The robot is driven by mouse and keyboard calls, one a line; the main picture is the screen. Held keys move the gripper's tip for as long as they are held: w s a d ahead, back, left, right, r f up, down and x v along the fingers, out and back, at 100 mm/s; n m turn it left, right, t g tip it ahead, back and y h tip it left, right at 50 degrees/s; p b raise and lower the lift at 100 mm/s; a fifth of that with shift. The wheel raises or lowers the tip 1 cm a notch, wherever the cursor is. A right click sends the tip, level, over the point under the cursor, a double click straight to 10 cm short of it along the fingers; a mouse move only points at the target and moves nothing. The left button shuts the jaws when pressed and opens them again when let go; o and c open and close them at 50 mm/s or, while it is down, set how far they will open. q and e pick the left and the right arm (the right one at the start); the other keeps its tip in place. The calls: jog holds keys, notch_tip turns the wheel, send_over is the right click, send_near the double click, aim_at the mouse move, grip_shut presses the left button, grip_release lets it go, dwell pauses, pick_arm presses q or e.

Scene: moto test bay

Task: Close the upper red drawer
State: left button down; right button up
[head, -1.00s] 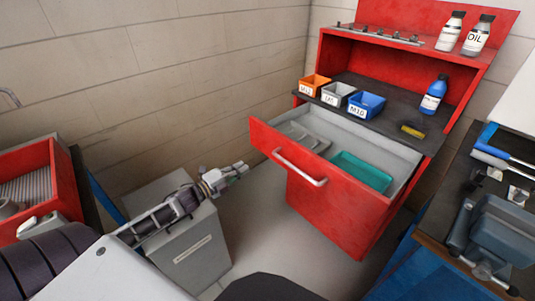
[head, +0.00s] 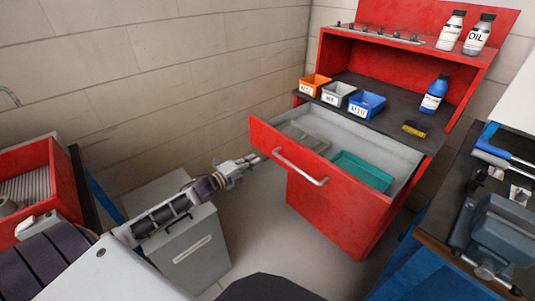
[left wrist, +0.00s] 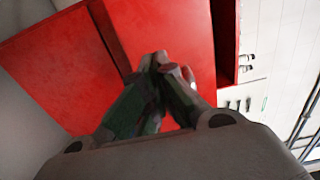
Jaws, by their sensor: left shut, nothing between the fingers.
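The upper red drawer (head: 290,166) of the red cabinet is pulled out in the head view, with a silver handle (head: 299,167) on its front. A grey tray (head: 306,137) and a teal tray (head: 361,171) lie inside it. My left gripper (head: 257,158) is shut and empty, just left of the drawer front. In the left wrist view, my left gripper (left wrist: 160,60) points toward red panels of the cabinet (left wrist: 60,70). I cannot tell whether the fingertips touch the drawer. My right gripper is not in view.
Orange, grey and blue bins (head: 367,104) and a blue bottle (head: 433,94) stand on the cabinet's dark top. A grey box (head: 195,250) stands below my left arm. A workbench with a vise (head: 487,235) is at right. Floor is clear before the cabinet.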

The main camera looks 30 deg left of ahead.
aim_at(273, 149)
pick_arm(q)
jog(key=shift+x, duration=3.4)
jog(key=shift+w+d+b, duration=0.1)
jog(key=shift+w+b, duration=0.2)
jog(key=shift+w, duration=0.15)
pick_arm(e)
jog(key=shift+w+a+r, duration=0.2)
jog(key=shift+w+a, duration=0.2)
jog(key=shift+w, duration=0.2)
pick_arm(q)
jog(key=shift+d, duration=0.1)
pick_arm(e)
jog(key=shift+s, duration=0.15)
pick_arm(q)
jog(key=shift+w, duration=0.1)
